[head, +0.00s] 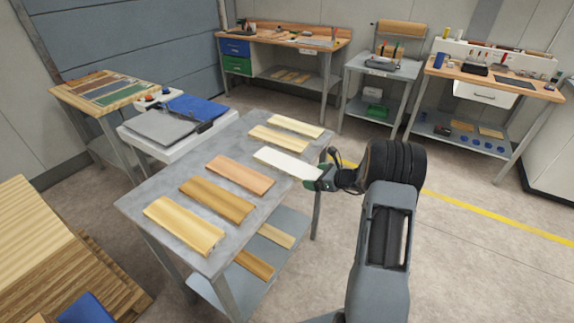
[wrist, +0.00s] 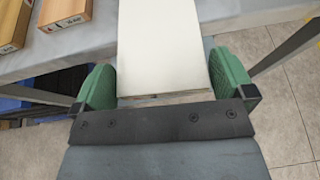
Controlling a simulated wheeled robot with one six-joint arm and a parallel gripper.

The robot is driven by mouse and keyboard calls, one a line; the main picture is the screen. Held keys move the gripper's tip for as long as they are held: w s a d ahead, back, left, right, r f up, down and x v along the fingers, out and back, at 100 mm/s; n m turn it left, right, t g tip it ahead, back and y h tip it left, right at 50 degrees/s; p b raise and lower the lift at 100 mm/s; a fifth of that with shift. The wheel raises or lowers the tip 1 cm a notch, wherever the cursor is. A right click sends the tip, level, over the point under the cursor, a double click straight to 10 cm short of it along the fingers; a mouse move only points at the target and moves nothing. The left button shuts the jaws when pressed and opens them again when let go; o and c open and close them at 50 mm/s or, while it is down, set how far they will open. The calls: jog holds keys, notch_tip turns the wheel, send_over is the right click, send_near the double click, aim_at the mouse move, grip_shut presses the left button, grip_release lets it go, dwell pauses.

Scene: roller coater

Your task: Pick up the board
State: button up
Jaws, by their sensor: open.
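Several boards lie side by side on a grey metal table (head: 213,238). The white board (head: 285,162) lies among them, with its right end over the table's right edge. My gripper (head: 318,178) is at that right end. In the wrist view the white board (wrist: 158,45) runs between the two green fingers of my gripper (wrist: 160,88). The near end of the board is close to the palm.
A tan board (head: 278,138) and a pinkish-brown board (head: 240,175) lie on either side of the white one. Brown (head: 215,200) and yellow (head: 184,225) boards lie nearer. A machine with a blue pad (head: 197,107) stands at the table's far left. The floor to the right is clear.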

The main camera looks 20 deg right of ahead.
jog(key=c, duration=0.8)
